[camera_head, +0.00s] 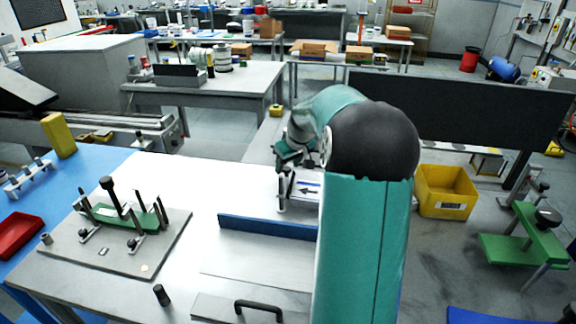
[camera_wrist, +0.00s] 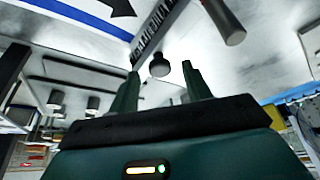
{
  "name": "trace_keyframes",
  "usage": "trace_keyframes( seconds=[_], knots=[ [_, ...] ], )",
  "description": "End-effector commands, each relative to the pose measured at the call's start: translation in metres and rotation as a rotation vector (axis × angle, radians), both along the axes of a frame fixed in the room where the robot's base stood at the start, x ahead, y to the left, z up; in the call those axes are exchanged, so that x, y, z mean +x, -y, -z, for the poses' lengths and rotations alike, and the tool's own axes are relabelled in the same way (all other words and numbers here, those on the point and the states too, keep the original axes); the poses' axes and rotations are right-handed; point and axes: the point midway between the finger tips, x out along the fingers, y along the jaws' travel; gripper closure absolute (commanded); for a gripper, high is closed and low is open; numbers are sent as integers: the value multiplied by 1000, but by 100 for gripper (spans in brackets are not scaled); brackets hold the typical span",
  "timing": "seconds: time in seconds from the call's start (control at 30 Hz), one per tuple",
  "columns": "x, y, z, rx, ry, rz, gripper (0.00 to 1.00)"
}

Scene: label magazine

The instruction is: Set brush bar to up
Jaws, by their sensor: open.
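My gripper (camera_head: 292,158) is over the far part of the white table, partly behind my own arm. In the wrist view my gripper (camera_wrist: 160,82) shows two green fingers, apart and with nothing held. A small dark round knob (camera_wrist: 159,65) appears between and beyond the fingertips. Next to it a narrow grey bar with dark bristle-like marks (camera_wrist: 155,32), perhaps the brush bar, runs up to the right. I cannot tell whether the bar is up or down. In the head view, a white label with a black arrow (camera_head: 308,188) lies below my gripper, partly hidden by my arm.
A plate with a green bar and black handles (camera_head: 125,215) stands at the left of the table. A blue strip (camera_head: 266,227) and a black handle (camera_head: 258,308) are nearer. A yellow bin (camera_head: 445,190) is at the right. A grey cylinder (camera_wrist: 222,22) is close to the bar.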

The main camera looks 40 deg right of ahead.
Motion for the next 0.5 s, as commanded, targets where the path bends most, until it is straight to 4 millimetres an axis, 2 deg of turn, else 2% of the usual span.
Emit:
trace_keyframes(
  seconds=[0.1, 0.37, 0.5],
  knots=[
    [3, 0, 7, 0, -1, 0, 51],
    [3, 0, 8, 0, 0, 0, 51],
    [3, 0, 8, 0, 0, 0, 77]
  ],
)
